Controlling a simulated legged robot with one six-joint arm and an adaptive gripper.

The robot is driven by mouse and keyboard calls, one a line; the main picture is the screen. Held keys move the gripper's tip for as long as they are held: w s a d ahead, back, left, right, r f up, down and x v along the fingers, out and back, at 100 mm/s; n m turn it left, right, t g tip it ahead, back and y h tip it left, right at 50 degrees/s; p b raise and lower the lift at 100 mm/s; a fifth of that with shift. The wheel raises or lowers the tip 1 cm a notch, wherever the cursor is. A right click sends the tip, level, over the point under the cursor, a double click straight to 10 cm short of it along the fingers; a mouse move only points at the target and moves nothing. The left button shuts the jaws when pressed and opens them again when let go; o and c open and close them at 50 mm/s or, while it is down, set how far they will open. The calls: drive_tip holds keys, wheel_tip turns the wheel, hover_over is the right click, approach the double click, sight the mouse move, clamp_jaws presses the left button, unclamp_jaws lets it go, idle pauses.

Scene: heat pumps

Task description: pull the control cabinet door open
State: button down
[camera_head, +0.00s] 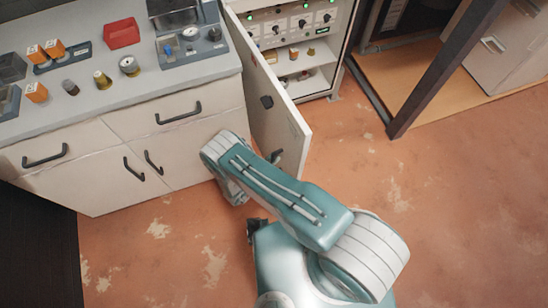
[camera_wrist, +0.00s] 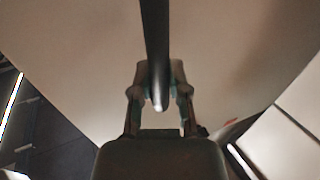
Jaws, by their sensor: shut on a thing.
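The control cabinet (camera_head: 290,20) is at the top of the head view. Its door (camera_head: 285,122) stands wide open, swung out toward me beside the drawer unit, and the inside shows. In the wrist view a dark bar handle (camera_wrist: 154,40) runs down between the fingers, in front of the pale door panel (camera_wrist: 90,45). My gripper (camera_wrist: 160,92) is shut on this handle. In the head view my arm reaches to the door's lower part, and I cannot make out the fingers there.
A pale drawer unit (camera_head: 180,125) with dark handles stands close on the left of the door. Its top holds a red bin (camera_head: 122,33) and small parts. A dark post (camera_head: 440,75) stands to the right. The orange floor (camera_head: 450,200) is clear on the right.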

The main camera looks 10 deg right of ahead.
drive_tip(key=shift+w, duration=0.1)
drive_tip(key=c, duration=0.6)
unclamp_jaws()
drive_tip(key=v, duration=1.2)
